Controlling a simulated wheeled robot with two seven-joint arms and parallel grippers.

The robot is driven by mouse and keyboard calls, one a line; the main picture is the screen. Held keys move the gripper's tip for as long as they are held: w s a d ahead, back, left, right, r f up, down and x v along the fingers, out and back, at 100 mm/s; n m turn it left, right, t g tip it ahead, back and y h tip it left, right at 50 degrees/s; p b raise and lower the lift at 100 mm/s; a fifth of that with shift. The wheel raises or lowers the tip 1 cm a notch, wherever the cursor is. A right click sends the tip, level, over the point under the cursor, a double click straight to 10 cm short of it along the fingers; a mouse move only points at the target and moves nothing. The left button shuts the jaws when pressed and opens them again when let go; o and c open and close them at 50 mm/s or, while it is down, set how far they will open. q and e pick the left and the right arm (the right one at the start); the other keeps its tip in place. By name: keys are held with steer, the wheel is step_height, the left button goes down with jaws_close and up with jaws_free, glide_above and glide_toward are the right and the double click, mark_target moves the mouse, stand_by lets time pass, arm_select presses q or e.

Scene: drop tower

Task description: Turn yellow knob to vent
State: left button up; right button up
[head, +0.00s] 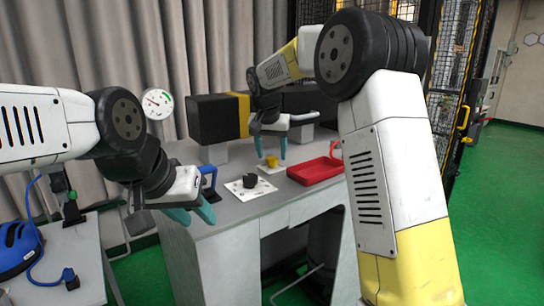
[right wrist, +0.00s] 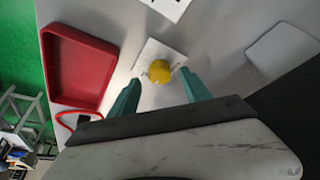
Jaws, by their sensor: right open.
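The yellow knob (head: 272,161) sits on a small white plate on the grey bench top. In the right wrist view the yellow knob (right wrist: 159,71) lies just beyond and between the two teal fingertips. My right gripper (right wrist: 157,92) is open around the near side of the knob's plate (right wrist: 150,50), with no visible contact. In the head view my right gripper (head: 268,145) is above the knob. My left gripper (head: 192,215) is at the bench's left front edge, its teal fingers apart and empty. The knob's pointer direction is too small to read.
A black knob (head: 250,181) on a white plate (head: 262,187) stands nearer the front. A red tray (head: 314,170) lies right of the yellow knob.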

steer(key=v, duration=0.6)
steer(key=shift+d, duration=0.1)
steer(key=s+d+r+y, duration=0.1)
steer(key=s+d+r, duration=0.1)
steer(key=s+d, duration=0.65)
steer(key=s+d+f+n, duration=0.1)
steer(key=s+d+f, duration=0.1)
steer(key=s, duration=0.6)
steer(key=s+d+f+t+y, duration=0.1)
steer(key=s+d+f, duration=0.1)
steer(key=s, duration=0.6)
steer(key=s+d+f+n+y, duration=0.1)
steer(key=s+d+f, duration=0.1)
steer(key=s, duration=0.6)
steer(key=shift+f+n+t, duration=0.3)
steer(key=shift+f+t, duration=0.1)
steer(key=shift+f, duration=0.1)
